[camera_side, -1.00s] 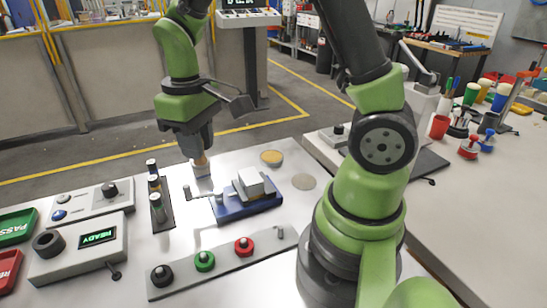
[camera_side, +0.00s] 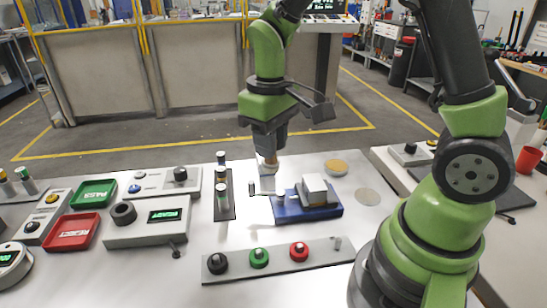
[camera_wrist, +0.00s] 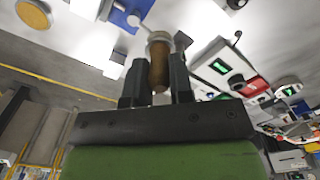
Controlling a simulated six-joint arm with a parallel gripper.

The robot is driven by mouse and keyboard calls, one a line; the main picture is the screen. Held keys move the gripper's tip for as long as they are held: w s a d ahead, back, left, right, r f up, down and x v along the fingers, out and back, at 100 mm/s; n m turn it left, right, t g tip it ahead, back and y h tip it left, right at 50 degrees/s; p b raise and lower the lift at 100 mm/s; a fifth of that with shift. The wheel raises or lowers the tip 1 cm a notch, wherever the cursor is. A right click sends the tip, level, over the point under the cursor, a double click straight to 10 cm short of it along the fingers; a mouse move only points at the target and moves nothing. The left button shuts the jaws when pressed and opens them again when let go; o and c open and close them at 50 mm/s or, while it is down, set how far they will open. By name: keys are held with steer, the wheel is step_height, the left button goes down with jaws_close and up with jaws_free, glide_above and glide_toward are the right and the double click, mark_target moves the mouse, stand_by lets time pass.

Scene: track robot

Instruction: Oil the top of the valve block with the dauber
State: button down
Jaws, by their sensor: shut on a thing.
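The valve block appears to be the grey block (camera_side: 314,188) on a blue base (camera_side: 290,212) in the side view. My gripper (camera_side: 268,152) is left of and behind it, pointing down. In the wrist view my gripper (camera_wrist: 157,85) is shut on a brown wooden handle, apparently the dauber (camera_wrist: 159,70). A pale round collar or pot shows at the handle's far end. In the side view a small white cylinder (camera_side: 268,170) is directly below the fingers. I cannot tell whether it is part of the dauber or a pot around its tip.
A button strip (camera_side: 275,258) lies in front. A tan disc (camera_side: 336,168) and a grey disc (camera_side: 368,196) lie behind and right of the block. Left are a READY box (camera_side: 150,220) and red (camera_side: 73,231) and green (camera_side: 94,194) trays.

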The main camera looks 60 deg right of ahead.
steer(key=s+d+f, duration=0.2)
steer(key=d+f, duration=0.1)
steer(key=d, duration=1)
steer(key=s+d+f, duration=0.1)
steer(key=d+f, duration=0.3)
steer(key=d, duration=0.9)
steer(key=shift+s+d+f, duration=0.1)
steer(key=shift+f, duration=2.45)
steer(key=shift+f, duration=0.55)
step_height(320, 180, up, 7)
